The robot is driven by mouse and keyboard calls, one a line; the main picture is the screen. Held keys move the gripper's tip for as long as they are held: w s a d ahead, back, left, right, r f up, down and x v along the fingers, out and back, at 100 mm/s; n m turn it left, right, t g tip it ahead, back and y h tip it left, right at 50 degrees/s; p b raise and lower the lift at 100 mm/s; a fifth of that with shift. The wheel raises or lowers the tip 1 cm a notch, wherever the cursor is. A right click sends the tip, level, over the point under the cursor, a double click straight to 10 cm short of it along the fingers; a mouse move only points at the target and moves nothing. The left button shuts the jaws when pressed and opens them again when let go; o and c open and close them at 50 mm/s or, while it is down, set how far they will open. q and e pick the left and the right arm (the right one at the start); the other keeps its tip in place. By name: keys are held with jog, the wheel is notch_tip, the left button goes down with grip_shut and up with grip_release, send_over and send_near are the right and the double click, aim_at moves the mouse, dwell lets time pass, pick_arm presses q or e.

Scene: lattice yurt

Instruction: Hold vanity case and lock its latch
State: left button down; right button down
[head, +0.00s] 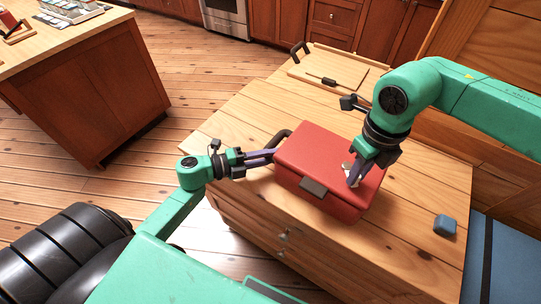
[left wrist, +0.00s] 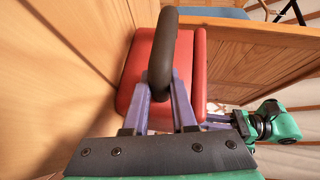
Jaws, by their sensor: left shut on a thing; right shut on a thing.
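The red vanity case (head: 325,155) lies on the wooden cabinet top with its lid down. Its dark curved handle (head: 281,138) is at the left end and shows large in the left wrist view (left wrist: 163,50). My left gripper (head: 274,156) is shut on the handle, one finger on each side of it. My right gripper (head: 353,182) points down at the case's front right part and is shut on a small pale metal piece (head: 347,167), apparently the latch; its fingers partly hide it. A grey plate (head: 313,187) sits on the case's front edge.
The cabinet top (head: 410,220) has bare room right of the case. A small blue block (head: 445,225) lies near its right edge. A wooden board (head: 335,77) with a dark-handled tool (head: 321,79) lies behind. A wooden counter (head: 70,45) stands at the far left.

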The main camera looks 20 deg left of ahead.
pick_arm(q)
jog(key=shift+f, duration=0.2)
pick_arm(e)
jog(key=shift+s+a, duration=0.25)
jog(key=shift+a, duration=0.3)
jog(key=shift+s+a, duration=0.1)
jog(key=shift+a, duration=1.05)
jog(key=shift+c, duration=0.8)
grip_release()
